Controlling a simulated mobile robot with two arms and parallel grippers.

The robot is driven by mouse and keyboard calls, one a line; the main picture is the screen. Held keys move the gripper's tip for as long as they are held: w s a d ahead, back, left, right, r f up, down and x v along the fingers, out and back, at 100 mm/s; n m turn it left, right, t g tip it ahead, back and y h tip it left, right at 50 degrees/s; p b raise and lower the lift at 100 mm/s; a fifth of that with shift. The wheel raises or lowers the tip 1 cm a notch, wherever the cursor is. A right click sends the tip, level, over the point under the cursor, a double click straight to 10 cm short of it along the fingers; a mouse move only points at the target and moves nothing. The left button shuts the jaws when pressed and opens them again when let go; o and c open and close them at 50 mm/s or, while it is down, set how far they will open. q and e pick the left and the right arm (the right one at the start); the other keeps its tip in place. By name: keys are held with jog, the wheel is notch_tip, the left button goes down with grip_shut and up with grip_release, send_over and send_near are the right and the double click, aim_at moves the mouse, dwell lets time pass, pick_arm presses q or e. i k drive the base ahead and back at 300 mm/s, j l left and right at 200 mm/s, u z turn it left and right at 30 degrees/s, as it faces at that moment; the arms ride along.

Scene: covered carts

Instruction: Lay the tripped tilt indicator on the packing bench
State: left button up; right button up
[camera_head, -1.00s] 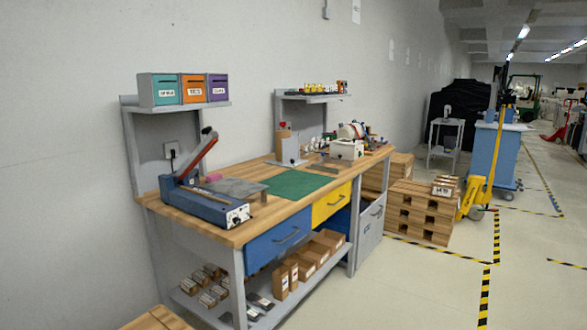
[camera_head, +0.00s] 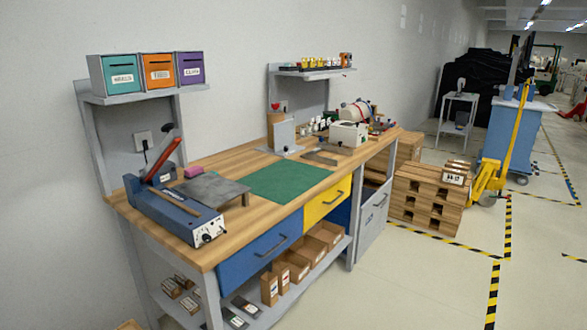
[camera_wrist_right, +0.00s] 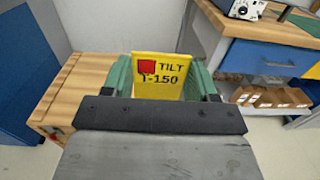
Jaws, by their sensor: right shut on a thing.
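The tilt indicator (camera_wrist_right: 165,75) is a yellow plate with a red square and the text "TILT T-150". In the right wrist view it stands upright between the green fingers of my right gripper (camera_wrist_right: 165,88), which is shut on it. The packing bench (camera_head: 222,236) has a wooden top and stands ahead along the wall in the head view. A corner of it also shows at the upper right of the right wrist view. The indicator is apart from the bench. Neither gripper shows in the head view.
On the bench are a blue sealer (camera_head: 175,208), a grey plate (camera_head: 205,188), a green mat (camera_head: 285,180) and a white box machine (camera_head: 348,134). Wooden crates (camera_head: 428,198) stand beyond its far end. A wooden crate (camera_wrist_right: 90,80) shows left in the wrist view.

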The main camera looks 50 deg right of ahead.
aim_at(273, 183)
jog(key=i+l, duration=0.1)
jog(key=l, duration=0.35)
jog(key=i+l, duration=0.15)
jog(key=l, duration=0.35)
jog(key=i+l, duration=0.1)
jog(key=l, duration=0.35)
jog(key=i+l, duration=0.1)
jog(key=l, duration=0.35)
jog(key=i+l, duration=0.1)
jog(key=l, duration=0.4)
jog(key=i+l, duration=0.15)
jog(key=l, duration=0.3)
